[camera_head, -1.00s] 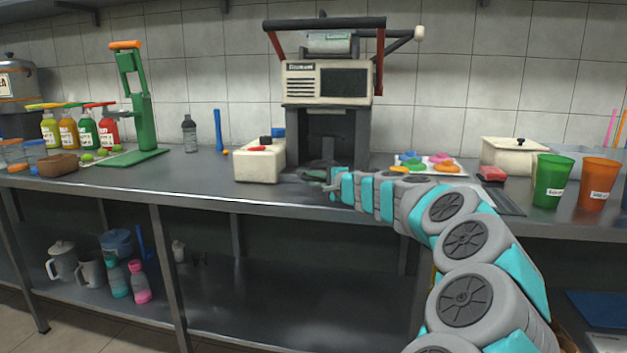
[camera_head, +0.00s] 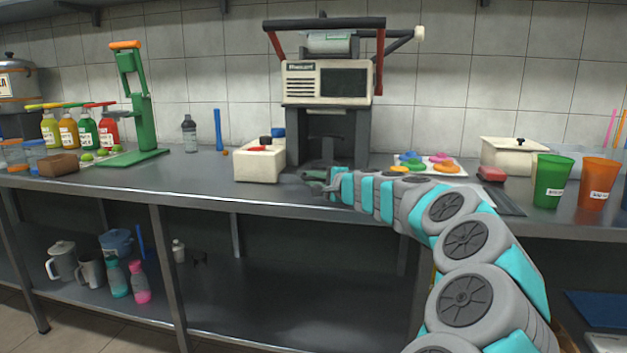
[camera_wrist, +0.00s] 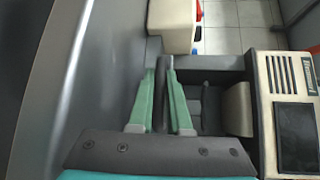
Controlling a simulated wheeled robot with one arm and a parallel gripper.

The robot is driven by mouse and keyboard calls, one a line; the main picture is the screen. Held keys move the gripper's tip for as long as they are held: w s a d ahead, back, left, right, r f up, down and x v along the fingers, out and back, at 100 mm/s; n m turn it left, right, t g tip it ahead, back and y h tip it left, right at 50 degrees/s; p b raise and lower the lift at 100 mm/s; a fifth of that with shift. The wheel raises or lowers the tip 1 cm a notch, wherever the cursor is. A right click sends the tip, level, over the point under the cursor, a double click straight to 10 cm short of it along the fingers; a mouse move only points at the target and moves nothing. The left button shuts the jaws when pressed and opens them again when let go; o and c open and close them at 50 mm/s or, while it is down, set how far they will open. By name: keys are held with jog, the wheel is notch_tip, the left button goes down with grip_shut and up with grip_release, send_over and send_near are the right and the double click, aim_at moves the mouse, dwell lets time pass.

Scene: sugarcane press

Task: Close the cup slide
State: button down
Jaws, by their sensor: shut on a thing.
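The press (camera_head: 300,82) stands at the back of the counter, with a pale housing, a dark grille and a dark grey lower frame. My gripper (camera_head: 312,180) is at the front foot of this frame, low over the counter. In the wrist view my gripper (camera_wrist: 162,68) has two green fingers closed around a narrow dark grey piece (camera_wrist: 160,100), which looks like part of the cup slide. The press housing (camera_wrist: 285,80) shows at the right there. The rest of the slide blends into the dark frame, and I cannot tell how far out it stands.
A cream box (camera_head: 257,166) with red and blue items stands just left of my gripper. A tray of coloured pieces (camera_head: 445,171) is to the right. Green (camera_head: 552,180) and orange cups (camera_head: 597,182) stand further right.

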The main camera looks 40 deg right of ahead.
jog(key=shift+w+f, duration=0.1)
jog(key=shift+w+d+p, duration=0.5)
jog(key=shift+w+d, duration=0.8)
jog(key=shift+d, duration=0.15)
jog(key=c, duration=0.9)
grip_release()
jog(key=shift+o, duration=0.2)
jog(key=shift+s, duration=0.1)
jog(key=shift+s+a+r+b, duration=0.1)
jog(key=shift+s+r, duration=0.1)
jog(key=shift+s, duration=1.05)
jog(key=shift+s+a+r+b, duration=0.15)
jog(key=shift+s+r, duration=0.1)
jog(key=shift+s, duration=1)
jog(key=shift+s+a+r+b, duration=0.1)
jog(key=shift+s+r, duration=0.1)
jog(key=shift+s, duration=1.05)
